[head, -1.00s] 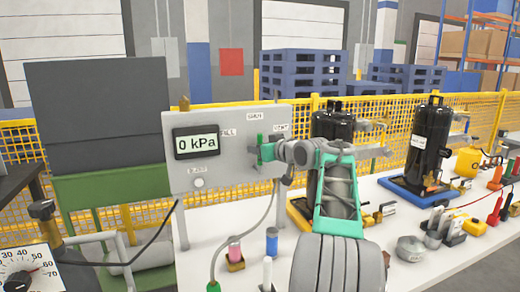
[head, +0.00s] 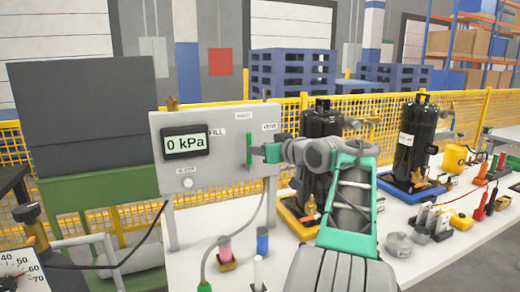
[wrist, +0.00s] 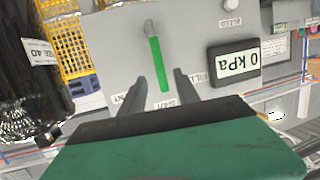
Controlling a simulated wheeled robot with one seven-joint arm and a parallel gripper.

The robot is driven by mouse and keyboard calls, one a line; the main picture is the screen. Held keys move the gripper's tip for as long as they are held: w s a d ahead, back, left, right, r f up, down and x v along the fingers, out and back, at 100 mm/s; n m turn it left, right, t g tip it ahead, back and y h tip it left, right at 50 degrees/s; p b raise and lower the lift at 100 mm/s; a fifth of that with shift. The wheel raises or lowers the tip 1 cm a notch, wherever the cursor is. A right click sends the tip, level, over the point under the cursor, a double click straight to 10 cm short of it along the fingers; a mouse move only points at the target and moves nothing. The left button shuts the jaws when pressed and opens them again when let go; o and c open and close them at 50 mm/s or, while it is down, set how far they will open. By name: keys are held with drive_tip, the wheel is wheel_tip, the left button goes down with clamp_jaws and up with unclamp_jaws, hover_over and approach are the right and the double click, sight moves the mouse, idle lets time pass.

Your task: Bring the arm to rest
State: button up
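My gripper (head: 262,152) is at the front of the grey panel (head: 220,190), at its right side, with the arm bent behind it. In the wrist view the two grey fingers (wrist: 160,80) are apart and nothing is held between them. A green lever (wrist: 157,62) on the panel shows beyond the gap between the fingers. It also shows in the head view (head: 250,150), upright, with its end towards the top label, which reads SHUT. A small gap seems to lie between the fingers and the lever. The display (head: 185,143) reads 0 kPa.
Small fittings, a grey cup (head: 398,244) and tools crowd the white table (head: 440,264). A hose (head: 238,230) hangs from the panel. Yellow mesh fencing runs behind.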

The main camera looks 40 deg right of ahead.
drive_tip(key=w+a+f+g+y+p, duration=0.1)
drive_tip(key=a+p, duration=0.2)
drive_tip(key=a, duration=0.3)
drive_tip(key=w+a+g+p, duration=0.2)
drive_tip(key=a+p, duration=0.1)
drive_tip(key=a, duration=0.3)
drive_tip(key=s+a+f+g+y+p, duration=0.1)
drive_tip(key=s+a+f+g+p, duration=0.15)
drive_tip(key=a, duration=0.45)
drive_tip(key=s+a+f+g+p, duration=0.1)
drive_tip(key=s+a+f+p, duration=0.15)
drive_tip(key=a, duration=0.45)
drive_tip(key=s+a+f+g+p, duration=0.2)
drive_tip(key=s+a+f+p, duration=0.1)
drive_tip(key=s, duration=0.6)
drive_tip(key=s+a+f+n+g+p, duration=0.1)
drive_tip(key=s+a+f+g+p, duration=0.2)
drive_tip(key=s, duration=0.6)
drive_tip(key=a+f, duration=0.2)
drive_tip(key=a, duration=0.1)
drive_tip(key=shift+s+a+f+g+h, duration=0.3)
drive_tip(key=shift+s+a+f+g, duration=0.05)
drive_tip(key=shift+s+f, duration=0.05)
